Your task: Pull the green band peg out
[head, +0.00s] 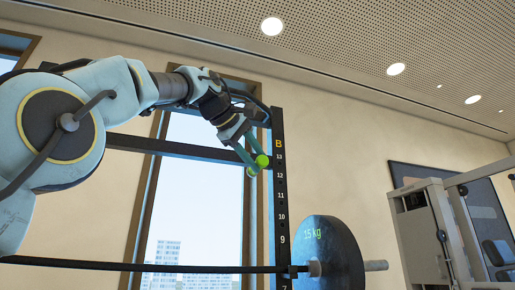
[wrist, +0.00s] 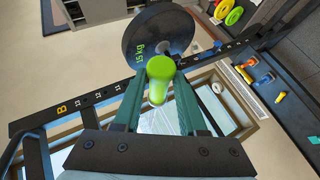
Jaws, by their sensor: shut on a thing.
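The bright green band peg (head: 262,161) is by the black upright (head: 281,190), at about the height of number 13. In the wrist view the peg (wrist: 159,70) is between the two dark green fingers, with its round end towards the camera. My gripper (head: 252,163) is shut on the peg and comes from the upper left; it also shows in the wrist view (wrist: 159,92). The upright (wrist: 105,93) runs behind the peg there. I cannot tell whether the peg's far end is in a hole.
A 15 kg plate (head: 328,258) on a bar is below the peg, close to the upright. A window (head: 200,200) is behind the rack. A grey machine (head: 425,235) stands at the right. Coloured items (wrist: 265,80) lie on a dark surface at the wrist view's right.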

